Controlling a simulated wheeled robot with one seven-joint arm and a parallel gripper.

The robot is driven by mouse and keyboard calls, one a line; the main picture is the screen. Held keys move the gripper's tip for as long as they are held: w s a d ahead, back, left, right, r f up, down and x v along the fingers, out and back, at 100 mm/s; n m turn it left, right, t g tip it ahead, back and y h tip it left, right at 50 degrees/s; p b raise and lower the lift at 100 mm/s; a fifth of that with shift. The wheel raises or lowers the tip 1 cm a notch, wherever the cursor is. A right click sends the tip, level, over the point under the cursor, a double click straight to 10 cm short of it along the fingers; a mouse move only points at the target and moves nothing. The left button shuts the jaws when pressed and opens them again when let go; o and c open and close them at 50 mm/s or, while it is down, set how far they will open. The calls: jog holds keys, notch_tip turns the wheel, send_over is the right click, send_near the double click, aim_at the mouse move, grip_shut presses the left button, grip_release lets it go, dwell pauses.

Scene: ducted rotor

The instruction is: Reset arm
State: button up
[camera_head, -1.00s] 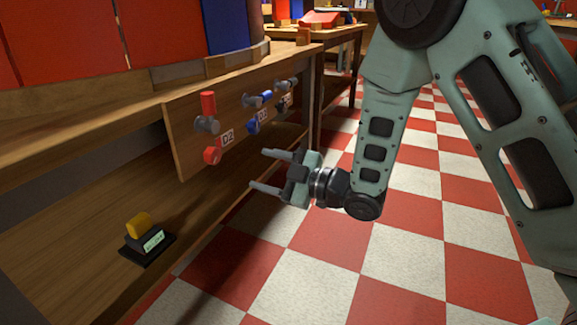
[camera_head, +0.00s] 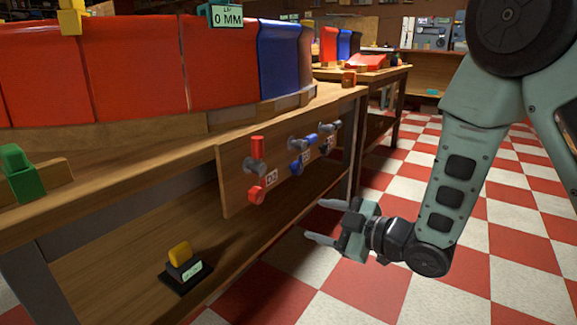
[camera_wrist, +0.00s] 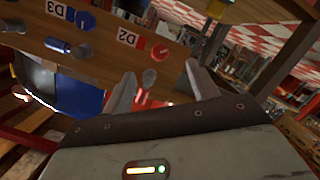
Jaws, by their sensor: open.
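My gripper (camera_head: 329,222) is open and empty in the head view. It hangs in free air over the checkered floor, to the right of the bench's front panel (camera_head: 232,190), with its fingers pointing left toward the bench. In the wrist view its two fingers (camera_wrist: 162,92) stand apart. Between and beyond them I see the panel with a blue knob and a red knob (camera_wrist: 160,53) next to labels D3 and D2. No contact between the fingers and the panel shows.
The workbench (camera_head: 120,170) fills the left, with a ring of red and blue blocks (camera_head: 135,75) on top. A yellow-topped device (camera_head: 183,265) sits on its lower shelf. A green piece (camera_head: 22,172) is at far left. Red and white floor (camera_head: 400,290) is clear around my arm.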

jog(key=s+d+r+m+g+h+p, duration=0.1)
jog(key=s+r+m+g+h+p, duration=0.2)
jog(key=s, duration=0.7)
jog(key=s+d+r+m+g+h+p, duration=0.1)
jog(key=s+r+m+g+h+p, duration=0.2)
jog(key=s, duration=0.6)
jog(key=s+d+r+m+g+h+p, duration=0.1)
jog(key=s+r+m+g+h, duration=0.3)
jog(key=s, duration=0.6)
notch_tip(320, 180, up, 37)
jog(key=g+h+p, duration=0.1)
jog(key=p, duration=3.6)
jog(key=shift+w+n, duration=0.2)
jog(key=shift+n, duration=0.2)
